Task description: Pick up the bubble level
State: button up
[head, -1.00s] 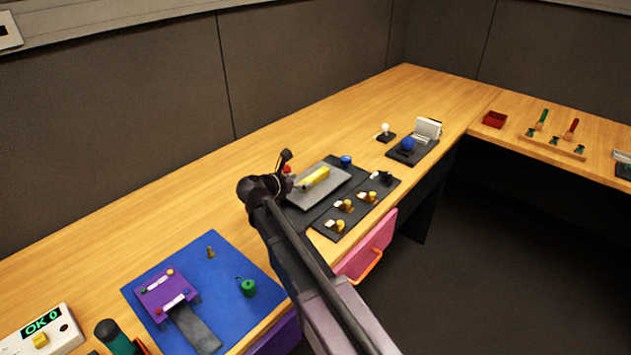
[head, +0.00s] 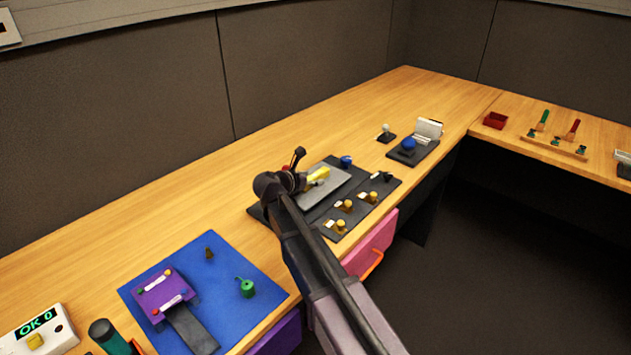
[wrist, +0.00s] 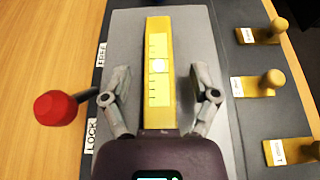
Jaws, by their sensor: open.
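The bubble level is a yellow bar (wrist: 159,45) with a pale scale and a bright bubble window, lying on a grey plate (wrist: 125,42). In the wrist view its far part runs up the picture between my fingers, and its near end is hidden by my gripper body. My gripper (wrist: 161,88) is open, with one finger on each side of the bar and a gap on both sides. In the head view only part of the yellow level (head: 318,174) shows past my wrist. I cannot tell the fingers' height against the bar.
A red knob on a lever (wrist: 56,108) stands left of the plate, near the FREE and LOCK labels. Several brass knobs (wrist: 274,80) on labelled tabs stand to the right. A blue mat (head: 220,275) with a purple block (head: 160,292) lies nearer. The wood behind the panel is clear.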

aim_at(311, 178)
dwell(0.3)
grip_shut()
jog(key=shift+r, duration=0.2)
notch_tip(311, 178, up, 3)
jog(key=p, duration=0.3)
jog(key=s+d+p, duration=0.1)
jog(key=s+d, duration=0.1)
jog(key=s, duration=0.5)
jog(key=s+d+r+p, duration=0.1)
jog(key=s+d, duration=0.1)
jog(key=s, duration=0.6)
jog(key=shift+s+d+r, duration=0.2)
jog(key=shift+d+r, duration=0.05)
jog(key=shift+r, duration=0.05)
